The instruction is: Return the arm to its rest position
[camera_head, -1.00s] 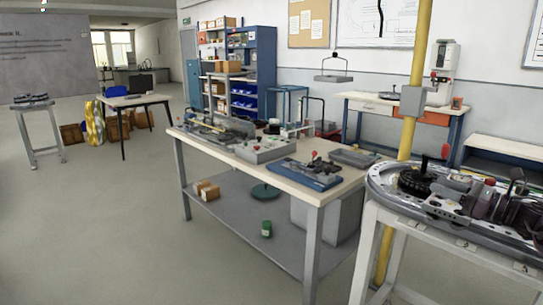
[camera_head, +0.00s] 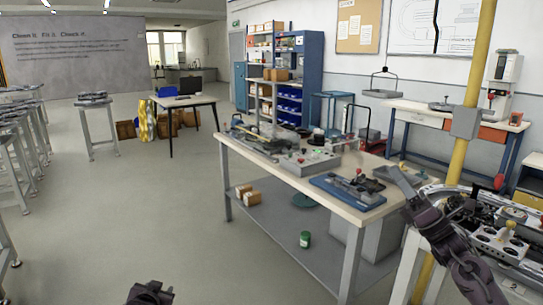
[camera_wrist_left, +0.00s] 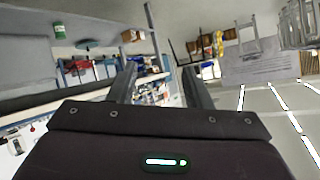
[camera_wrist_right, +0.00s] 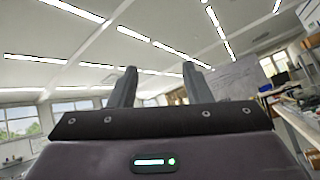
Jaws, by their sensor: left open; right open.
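My right arm comes in from the lower right of the head view. Its gripper (camera_head: 398,180) is raised in front of the right end of the long workbench (camera_head: 338,202), beside the ring track (camera_head: 520,262). In the right wrist view its two fingers (camera_wrist_right: 158,75) stand apart with nothing between them, facing the ceiling and windows. Only a dark piece of my left arm shows at the bottom edge of the head view. In the left wrist view the left fingers (camera_wrist_left: 160,80) are apart and empty, with the room upside down behind them.
A yellow pole (camera_head: 460,155) rises behind the right arm. A blue fixture (camera_head: 348,190) and a grey box (camera_head: 308,160) lie on the workbench. Several grey stools (camera_head: 98,125) stand at the left. The floor (camera_head: 150,215) left of the workbench is clear.

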